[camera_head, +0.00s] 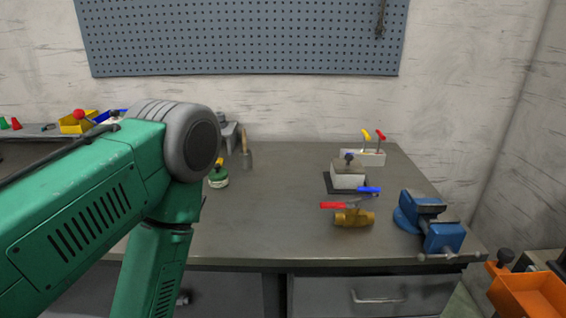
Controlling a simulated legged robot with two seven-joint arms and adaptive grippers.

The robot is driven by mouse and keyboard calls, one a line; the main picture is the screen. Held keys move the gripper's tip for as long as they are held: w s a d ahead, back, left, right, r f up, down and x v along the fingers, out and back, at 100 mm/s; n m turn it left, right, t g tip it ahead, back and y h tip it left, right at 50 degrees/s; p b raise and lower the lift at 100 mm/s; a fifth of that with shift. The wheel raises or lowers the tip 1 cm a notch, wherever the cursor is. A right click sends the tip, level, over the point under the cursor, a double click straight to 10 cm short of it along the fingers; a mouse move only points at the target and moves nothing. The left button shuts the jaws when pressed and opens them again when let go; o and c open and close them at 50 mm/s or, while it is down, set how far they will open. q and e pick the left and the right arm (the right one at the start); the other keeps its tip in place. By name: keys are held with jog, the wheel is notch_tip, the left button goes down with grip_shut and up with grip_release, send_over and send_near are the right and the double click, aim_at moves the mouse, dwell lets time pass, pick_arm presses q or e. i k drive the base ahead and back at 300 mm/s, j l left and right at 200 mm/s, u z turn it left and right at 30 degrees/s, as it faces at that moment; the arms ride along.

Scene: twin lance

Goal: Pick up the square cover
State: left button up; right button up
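What looks like the square cover (349,167) is a small, pale grey-brown square piece with a dark round knob on top. It sits on a whitish square block, which rests on a dark square pad on the right half of the workbench (270,215). I cannot tell whether the cover and the block are one piece. My green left arm comes in from the left and bends downward at a grey joint, left of the bench's middle. Its gripper is out of the picture. My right gripper is not in view. Nothing of mine touches the cover.
A brass valve (354,218) with a red lever and a blue handle (368,190) stand in front of the cover. A blue vise (432,222) is to the right. A block with yellow and red levers (364,157) stands behind. The bench middle is clear.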

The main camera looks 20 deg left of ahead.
aim_at(348, 165)
jog(key=u, duration=0.15)
jog(key=j+z, duration=0.15)
jog(key=z, duration=0.25)
jog(key=i+j+z, duration=0.15)
jog(key=z, duration=0.25)
jog(key=j+z, duration=0.15)
jog(key=z, duration=0.25)
